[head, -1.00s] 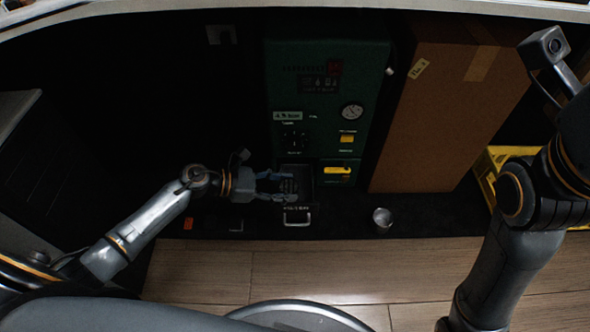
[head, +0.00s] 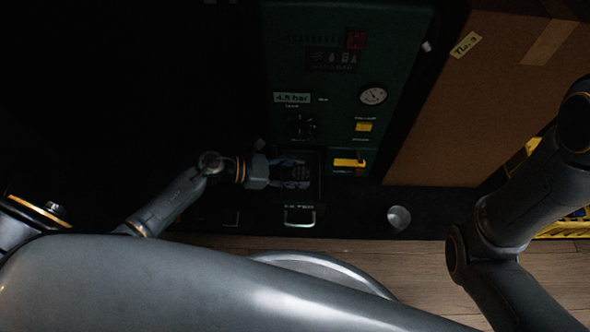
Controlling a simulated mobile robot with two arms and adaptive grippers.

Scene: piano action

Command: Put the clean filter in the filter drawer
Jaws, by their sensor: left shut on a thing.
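The filter drawer (head: 312,199) is pulled out at the foot of the dark green machine (head: 340,80), with its metal handle at the front. My left gripper (head: 299,174) reaches in from the left over the open drawer. It is shut on a small dark piece, which I take to be the clean filter (head: 296,173); its outline is hard to make out in the shadow. I cannot tell whether the filter touches the drawer floor. My right arm comes in at the right, but its gripper is outside the picture.
A small metal cup (head: 399,217) stands on the dark floor strip right of the drawer. A large cardboard box (head: 480,100) stands right of the machine. A yellow crate (head: 562,229) is partly behind my right arm. The wooden floor (head: 425,258) in front looks clear.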

